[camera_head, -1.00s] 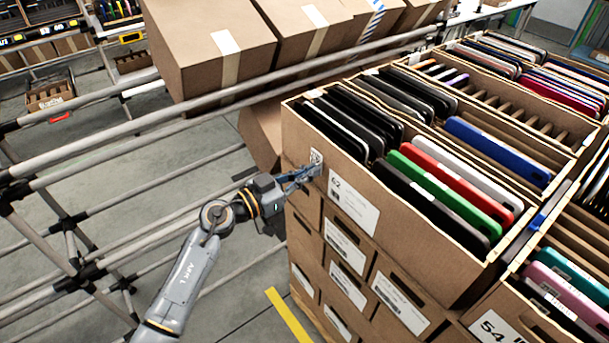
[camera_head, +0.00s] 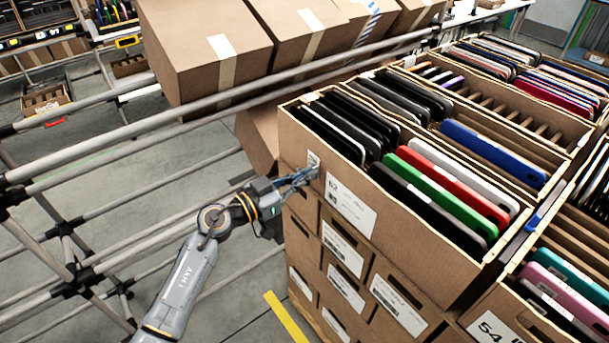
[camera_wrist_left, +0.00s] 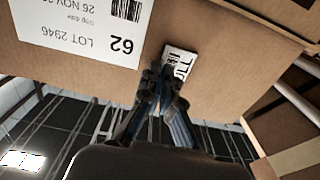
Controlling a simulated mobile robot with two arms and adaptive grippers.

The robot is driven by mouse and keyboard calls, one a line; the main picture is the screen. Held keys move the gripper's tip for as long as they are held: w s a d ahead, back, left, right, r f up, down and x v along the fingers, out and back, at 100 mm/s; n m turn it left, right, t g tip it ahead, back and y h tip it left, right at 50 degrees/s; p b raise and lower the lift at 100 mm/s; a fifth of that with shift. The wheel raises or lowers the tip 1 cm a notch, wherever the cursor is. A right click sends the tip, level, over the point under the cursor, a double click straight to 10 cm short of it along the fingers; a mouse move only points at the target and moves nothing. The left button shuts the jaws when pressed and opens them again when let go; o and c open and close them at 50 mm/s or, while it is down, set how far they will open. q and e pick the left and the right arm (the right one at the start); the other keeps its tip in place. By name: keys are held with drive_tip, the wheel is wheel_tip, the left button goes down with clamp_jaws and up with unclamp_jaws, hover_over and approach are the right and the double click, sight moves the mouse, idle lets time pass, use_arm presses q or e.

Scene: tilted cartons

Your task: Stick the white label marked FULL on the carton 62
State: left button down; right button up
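Carton 62 (camera_head: 300,135) is an open brown carton of dark and coloured flat cases, on top of a stack. Its big printed label with 62 (camera_head: 350,208) faces my left arm, and shows upside down in the left wrist view (camera_wrist_left: 85,30). The small white label (camera_head: 313,159) is against the same carton face, beside the printed label. In the left wrist view the small label (camera_wrist_left: 182,62) shows black letters ending in LL, partly hidden by my fingertips. My left gripper (camera_head: 312,173) has its fingertips together at the label's edge, close to the carton (camera_wrist_left: 230,60). My right gripper is out of view.
A pipe rack (camera_head: 150,125) with tilted taped cartons (camera_head: 205,55) stands left of and behind the stack. Carton 54 (camera_head: 470,325) and other open cartons of cases stand to the right. More labelled cartons (camera_head: 345,250) are below carton 62.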

use_arm(q)
drive_tip(key=c, duration=1.4)
unclamp_jaws()
drive_tip(key=shift+d, duration=0.1)
drive_tip(key=shift+c, duration=0.2)
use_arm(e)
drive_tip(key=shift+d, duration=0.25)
use_arm(q)
drive_tip(key=p+v, duration=0.2)
drive_tip(key=v, duration=1.6)
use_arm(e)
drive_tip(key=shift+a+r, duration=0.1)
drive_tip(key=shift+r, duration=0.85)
